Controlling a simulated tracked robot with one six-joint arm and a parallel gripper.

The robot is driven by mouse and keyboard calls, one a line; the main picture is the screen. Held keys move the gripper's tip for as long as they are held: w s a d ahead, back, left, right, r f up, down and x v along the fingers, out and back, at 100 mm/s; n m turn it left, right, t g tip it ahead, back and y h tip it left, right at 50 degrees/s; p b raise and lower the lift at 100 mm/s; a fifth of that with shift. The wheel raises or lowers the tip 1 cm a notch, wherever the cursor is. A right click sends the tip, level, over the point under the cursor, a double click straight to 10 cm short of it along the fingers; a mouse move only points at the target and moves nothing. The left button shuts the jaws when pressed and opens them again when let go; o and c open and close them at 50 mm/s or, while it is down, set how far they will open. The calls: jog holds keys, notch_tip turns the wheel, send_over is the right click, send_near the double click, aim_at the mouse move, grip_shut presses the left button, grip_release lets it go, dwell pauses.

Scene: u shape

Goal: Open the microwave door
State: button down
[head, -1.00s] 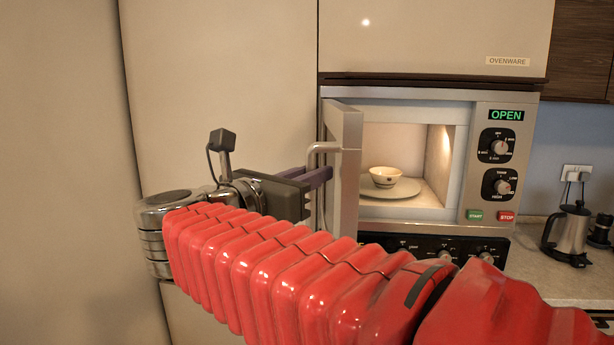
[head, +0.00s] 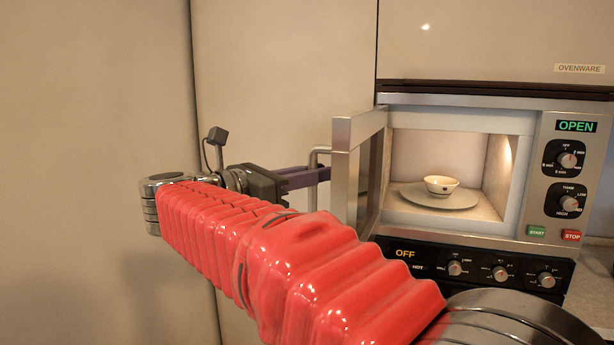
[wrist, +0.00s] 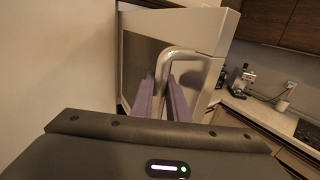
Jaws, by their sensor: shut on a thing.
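The microwave (head: 548,190) stands in the cabinet wall with a green OPEN sign on its panel. Its door (head: 345,180) is swung out toward me on the left side, and the lit inside shows. The door (wrist: 200,35) also shows in the wrist view. Its bar handle (head: 316,156) is on the door's outer face; in the wrist view the handle (wrist: 183,53) curves between the purple fingers. My gripper (head: 318,174) is left of the door, shut on the handle. In the wrist view my gripper (wrist: 165,97) has a finger on each side of the bar.
A white bowl (head: 441,185) sits on a round plate (head: 440,198) inside the microwave. A black oven panel (head: 470,265) is below. Plain cabinet fronts (head: 280,80) stand left of the door. A counter with a coffee machine (wrist: 241,79) lies to the right.

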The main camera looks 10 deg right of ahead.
jog(key=shift+a+f, duration=0.1)
jog(key=shift+f, duration=0.2)
jog(key=c, duration=2)
grip_release()
jog(key=shift+c, duration=0.2)
jog(key=o, duration=0.3)
jog(key=shift+r, duration=0.2)
jog(key=shift+s+a, duration=0.1)
jog(key=v, duration=1.3)
jog(key=shift+a, duration=0.25)
jog(key=shift+s, duration=0.15)
